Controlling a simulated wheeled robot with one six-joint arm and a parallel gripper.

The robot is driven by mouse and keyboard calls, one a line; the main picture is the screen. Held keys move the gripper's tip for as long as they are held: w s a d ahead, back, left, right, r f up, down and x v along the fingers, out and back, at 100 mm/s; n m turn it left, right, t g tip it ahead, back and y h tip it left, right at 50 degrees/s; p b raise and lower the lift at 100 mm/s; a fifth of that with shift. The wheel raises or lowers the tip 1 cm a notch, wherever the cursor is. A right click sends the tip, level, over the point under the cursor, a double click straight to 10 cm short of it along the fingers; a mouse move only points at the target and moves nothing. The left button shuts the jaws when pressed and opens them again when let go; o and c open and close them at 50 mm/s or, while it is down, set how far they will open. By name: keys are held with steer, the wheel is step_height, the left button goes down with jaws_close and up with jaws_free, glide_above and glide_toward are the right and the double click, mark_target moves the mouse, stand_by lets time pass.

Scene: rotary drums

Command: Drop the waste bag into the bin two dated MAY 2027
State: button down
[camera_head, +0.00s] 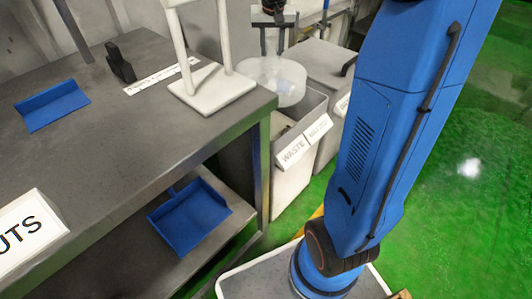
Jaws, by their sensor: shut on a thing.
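My gripper (272,50) is at the top middle of the head view, fingers pointing down. It is shut on the waste bag (274,82), a pale, translucent, rounded bag hanging below the fingers. The bag is over or just above the mouth of an open grey bin (292,190); its exact height above the rim is hard to tell. This bin carries a white label reading WASTE (292,152) and a smaller date card (319,128), whose print is too small to read surely. A second bin (322,62) behind it has a closed grey lid with a black handle.
A grey bench (150,110) fills the left, with a blue tray (52,105), a black holder (120,62) and a white stand (212,90). A blue dustpan (190,215) lies on its lower shelf. Green floor (460,200) is clear at right.

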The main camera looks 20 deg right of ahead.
mark_target(271, 61)
steer(key=shift+f, duration=2.9)
steer(key=c, duration=1.1)
jaws_free()
steer(key=v, duration=1.7)
steer(key=shift+r, duration=0.2)
steer(key=shift+a, duration=0.1)
